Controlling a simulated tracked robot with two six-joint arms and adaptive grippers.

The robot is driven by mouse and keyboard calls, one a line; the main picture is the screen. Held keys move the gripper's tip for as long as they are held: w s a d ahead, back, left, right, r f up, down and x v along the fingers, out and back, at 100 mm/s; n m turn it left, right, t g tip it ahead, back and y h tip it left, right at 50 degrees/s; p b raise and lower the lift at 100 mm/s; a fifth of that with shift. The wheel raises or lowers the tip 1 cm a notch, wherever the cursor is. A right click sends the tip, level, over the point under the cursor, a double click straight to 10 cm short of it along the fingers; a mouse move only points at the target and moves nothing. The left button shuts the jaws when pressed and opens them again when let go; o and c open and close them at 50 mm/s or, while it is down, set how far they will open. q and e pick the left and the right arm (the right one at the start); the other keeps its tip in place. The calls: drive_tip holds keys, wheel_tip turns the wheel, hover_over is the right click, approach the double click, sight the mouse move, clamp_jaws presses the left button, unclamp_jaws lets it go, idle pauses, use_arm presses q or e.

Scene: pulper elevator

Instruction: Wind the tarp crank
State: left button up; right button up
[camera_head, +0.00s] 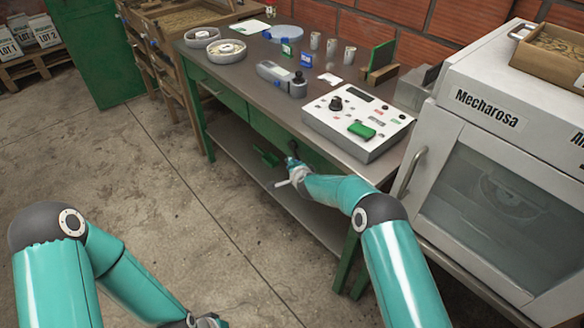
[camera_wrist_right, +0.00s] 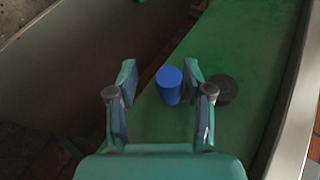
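My right gripper (camera_head: 290,168) is at the green front of the workbench, below the tabletop edge. In the right wrist view its fingers (camera_wrist_right: 159,76) are apart. A blue cylindrical knob (camera_wrist_right: 168,88), which looks like the crank's handle, shows between them, closer to the right finger; I cannot tell whether they touch. A dark round piece (camera_wrist_right: 224,90), possibly the crank's hub, is just right of it on the green panel. In the head view a small dark part (camera_head: 293,145) shows just above the gripper. My left gripper (camera_head: 207,321) is at the bottom edge, mostly cut off.
The workbench (camera_head: 240,75) has a lower shelf (camera_head: 235,150) under the right gripper. A control box (camera_head: 358,122) stands on top near its front edge. A white Mecharosa oven (camera_head: 500,190) stands to the right. The floor (camera_head: 140,180) on the left is clear.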

drive_tip(key=shift+w+r, duration=0.15)
drive_tip(key=shift+r, duration=0.15)
drive_tip(key=shift+d+r, duration=0.1)
drive_tip(key=shift+r, duration=0.05)
drive_tip(key=v, duration=1.1)
drive_tip(key=shift+s, duration=0.5)
